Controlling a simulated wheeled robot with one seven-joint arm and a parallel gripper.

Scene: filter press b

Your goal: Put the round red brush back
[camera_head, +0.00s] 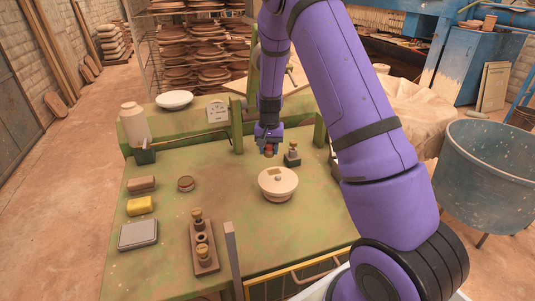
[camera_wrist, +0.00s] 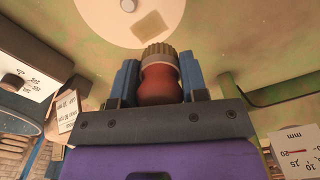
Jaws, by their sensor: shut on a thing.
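My gripper (camera_head: 269,143) hangs above the green table near its back middle. It is shut on the round red brush (camera_wrist: 162,83), which has a red body and a ribbed beige end. In the wrist view the brush sits between the two blue fingers of my gripper (camera_wrist: 159,80). Only a little of the brush shows in the head view. A brown wooden rack (camera_head: 207,262) stands at the table's front with brown round-topped pieces at its two ends. Its middle place shows a dark round opening, too small to read surely.
A white lidded pot (camera_head: 278,184) stands just in front of my gripper, and a dark block with a brass top (camera_head: 292,154) is close at its right.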

